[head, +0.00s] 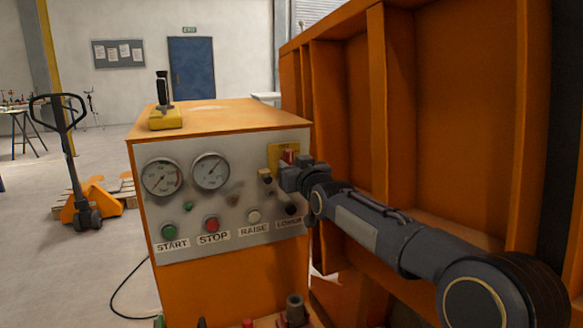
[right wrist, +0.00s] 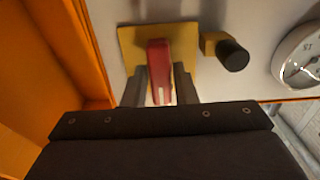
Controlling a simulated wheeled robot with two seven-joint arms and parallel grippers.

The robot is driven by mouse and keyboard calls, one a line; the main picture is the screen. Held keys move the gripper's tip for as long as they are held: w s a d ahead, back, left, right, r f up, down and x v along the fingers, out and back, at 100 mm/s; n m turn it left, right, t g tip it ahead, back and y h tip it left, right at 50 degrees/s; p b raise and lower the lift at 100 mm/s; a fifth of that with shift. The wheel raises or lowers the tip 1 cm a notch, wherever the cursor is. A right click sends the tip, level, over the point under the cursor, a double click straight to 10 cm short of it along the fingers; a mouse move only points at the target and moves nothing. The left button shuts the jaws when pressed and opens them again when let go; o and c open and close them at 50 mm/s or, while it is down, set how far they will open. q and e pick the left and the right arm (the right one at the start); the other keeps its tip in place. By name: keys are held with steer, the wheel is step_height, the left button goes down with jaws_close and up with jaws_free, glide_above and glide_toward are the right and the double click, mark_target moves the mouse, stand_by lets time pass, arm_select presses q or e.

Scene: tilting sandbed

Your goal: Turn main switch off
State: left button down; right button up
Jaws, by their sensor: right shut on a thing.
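The main switch is a red handle (head: 289,155) on a yellow plate (head: 274,153) at the upper right of the orange machine's grey control panel. In the right wrist view the red handle (right wrist: 159,62) stands out from its yellow plate (right wrist: 130,42). My right gripper (head: 284,172) reaches it from the right. In the right wrist view its two fingers (right wrist: 159,82) lie on either side of the handle and are shut on it. The handle's lower part is partly hidden by the gripper in the head view. My left gripper is not in view.
The control panel (head: 225,240) has two gauges and START, STOP, RAISE and LOWER buttons. A black-knobbed part (right wrist: 233,55) sits beside the switch. A large orange ribbed wall (head: 450,110) stands close at the right. A pallet truck (head: 82,200) stands left on open floor.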

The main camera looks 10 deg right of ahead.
steer(key=shift+f, duration=0.1)
steer(key=o, duration=0.9)
steer(key=shift+c, duration=0.2)
steer(key=s+d+b, duration=0.1)
steer(key=s, duration=0.6)
steer(key=shift+s+d, duration=0.25)
steer(key=shift+s, duration=0.1)
steer(key=shift+d, duration=0.1)
